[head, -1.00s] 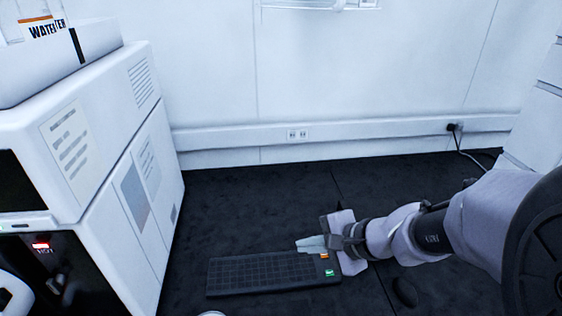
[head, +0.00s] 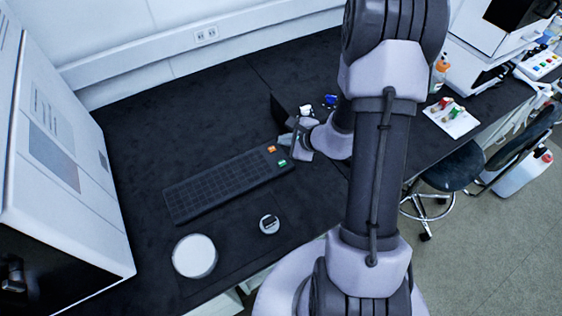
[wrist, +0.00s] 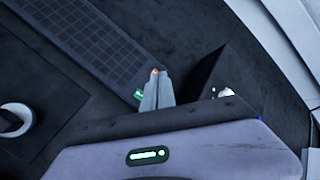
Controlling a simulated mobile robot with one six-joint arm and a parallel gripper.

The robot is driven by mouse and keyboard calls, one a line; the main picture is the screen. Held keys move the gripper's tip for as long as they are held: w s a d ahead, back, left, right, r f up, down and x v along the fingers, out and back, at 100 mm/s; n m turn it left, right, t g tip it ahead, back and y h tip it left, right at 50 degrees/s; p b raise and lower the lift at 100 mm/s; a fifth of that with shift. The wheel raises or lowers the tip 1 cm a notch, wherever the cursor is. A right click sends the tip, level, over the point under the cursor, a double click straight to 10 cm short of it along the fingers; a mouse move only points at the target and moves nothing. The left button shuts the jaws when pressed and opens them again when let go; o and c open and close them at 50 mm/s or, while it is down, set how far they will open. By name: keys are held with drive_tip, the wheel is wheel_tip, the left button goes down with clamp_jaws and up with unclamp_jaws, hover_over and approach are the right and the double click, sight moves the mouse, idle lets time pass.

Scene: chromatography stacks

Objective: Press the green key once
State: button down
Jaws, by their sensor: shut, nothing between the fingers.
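The green key (head: 282,163) is at the right end of a dark keyboard (head: 215,187) lying on the black bench. An orange key (head: 271,149) lies just above it in the head view. My gripper (head: 284,139) is shut and empty at the keyboard's right end, close to both keys. In the wrist view the closed fingertips (wrist: 156,74) reach beside the orange key, partly covering it. The green key (wrist: 138,94) shows just left of the fingers there. I cannot tell whether the fingers touch the keyboard.
A white round container (head: 194,256) and a small round item (head: 269,224) stand in front of the keyboard. A dark box (head: 290,108) with small items is behind my gripper. A white instrument (head: 50,160) stands at left. A stool (head: 450,172) is right of the bench.

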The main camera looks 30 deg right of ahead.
sight(284, 165)
drive_tip(key=shift+f, duration=0.1)
wheel_tip(284, 165, down, 8)
drive_tip(key=b, duration=0.6)
drive_tip(key=shift+f, duration=0.3)
drive_tip(key=shift+f+b, duration=0.15)
drive_tip(key=shift+b, duration=0.2)
idle(1.2)
drive_tip(key=shift+f+b, duration=0.25)
drive_tip(key=shift+b, duration=0.3)
drive_tip(key=shift+f+b, duration=0.4)
drive_tip(key=shift+b, duration=0.1)
idle(0.4)
drive_tip(key=shift+r, duration=0.15)
drive_tip(key=shift+r+p, duration=0.4)
drive_tip(key=shift+r, duration=0.25)
